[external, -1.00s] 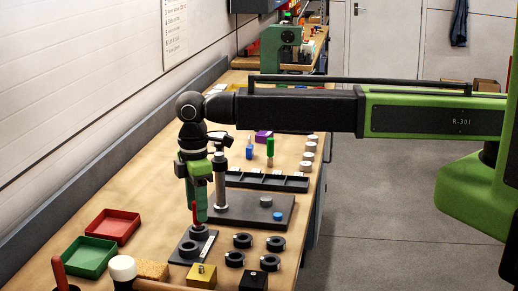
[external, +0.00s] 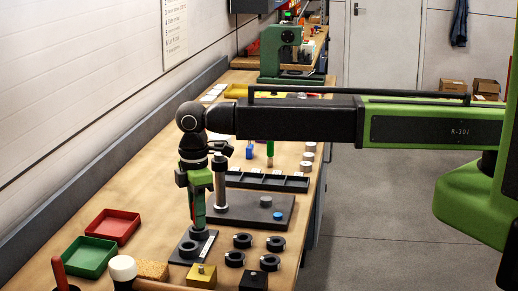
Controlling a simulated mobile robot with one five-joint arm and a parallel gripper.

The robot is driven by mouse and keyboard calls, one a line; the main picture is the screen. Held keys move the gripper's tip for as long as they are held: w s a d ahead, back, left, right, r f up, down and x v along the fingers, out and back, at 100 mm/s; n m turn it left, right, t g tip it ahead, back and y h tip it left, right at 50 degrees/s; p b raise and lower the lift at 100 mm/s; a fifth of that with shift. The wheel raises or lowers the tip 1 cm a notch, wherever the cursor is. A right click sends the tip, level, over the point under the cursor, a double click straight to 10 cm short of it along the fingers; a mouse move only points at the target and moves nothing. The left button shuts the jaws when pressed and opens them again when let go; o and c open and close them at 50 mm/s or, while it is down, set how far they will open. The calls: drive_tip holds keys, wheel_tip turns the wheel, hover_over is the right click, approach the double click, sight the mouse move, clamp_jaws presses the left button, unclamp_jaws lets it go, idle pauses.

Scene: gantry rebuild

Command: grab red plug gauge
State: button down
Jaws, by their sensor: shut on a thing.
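The red plug gauge (external: 194,212) stands upright in a black ring (external: 198,233) on a small dark plate (external: 181,258). Only a thin strip of its red shows. My gripper (external: 198,215) points straight down over it, with its green fingers around the gauge and shut on it. The fingers hide most of the gauge. The fingertips are just above the black ring.
A grey post (external: 221,185) stands close to the right of my gripper on a dark base plate (external: 250,208). Several black rings (external: 242,241) lie at front right. Red (external: 113,226) and green (external: 90,257) trays sit at left. A mallet (external: 123,268) lies in front.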

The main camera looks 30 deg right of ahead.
wheel_tip(320, 180, up, 10)
drive_tip(key=p, duration=1)
drive_tip(key=shift+r, duration=0.2)
drive_tip(key=shift+f, duration=0.1)
drive_tip(key=shift+f, duration=0.1)
